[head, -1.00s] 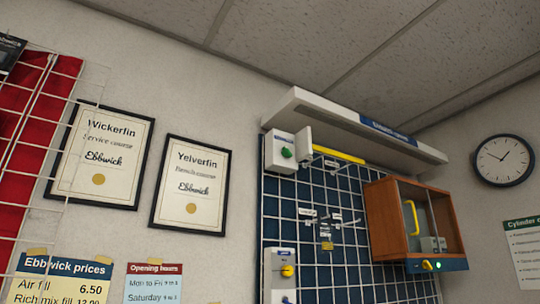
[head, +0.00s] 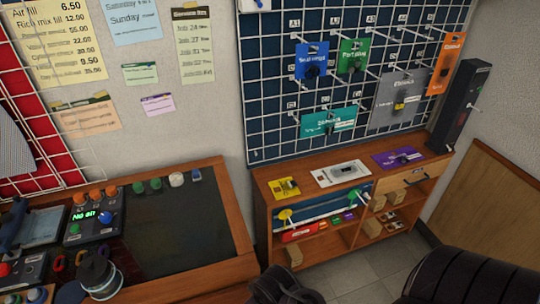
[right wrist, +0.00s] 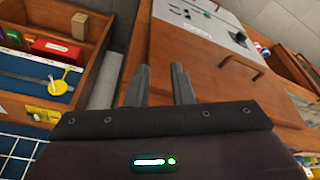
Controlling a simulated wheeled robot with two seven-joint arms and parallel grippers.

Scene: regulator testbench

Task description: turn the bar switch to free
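No switch is clearly marked as the bar switch, and I read no "free" label. In the head view, a white plate (head: 344,173) with a dark bar-like part lies on top of the low wooden shelf unit. A yellow round-headed part (head: 285,215) and a green one (head: 355,196) stick out from a blue strip at the unit's front. The yellow part also shows in the right wrist view (right wrist: 58,87). My right gripper (right wrist: 160,78) has its two fingers apart with nothing between them, right of the yellow part. My left gripper is not in view.
A blue pegboard (head: 275,60) with coloured cards stands above the wooden shelf unit (head: 265,205). A counter (head: 170,225) with several knobs and a green display is at left. Large black shapes fill the bottom right. Wooden fronts with handles (right wrist: 235,70) lie beyond my right gripper.

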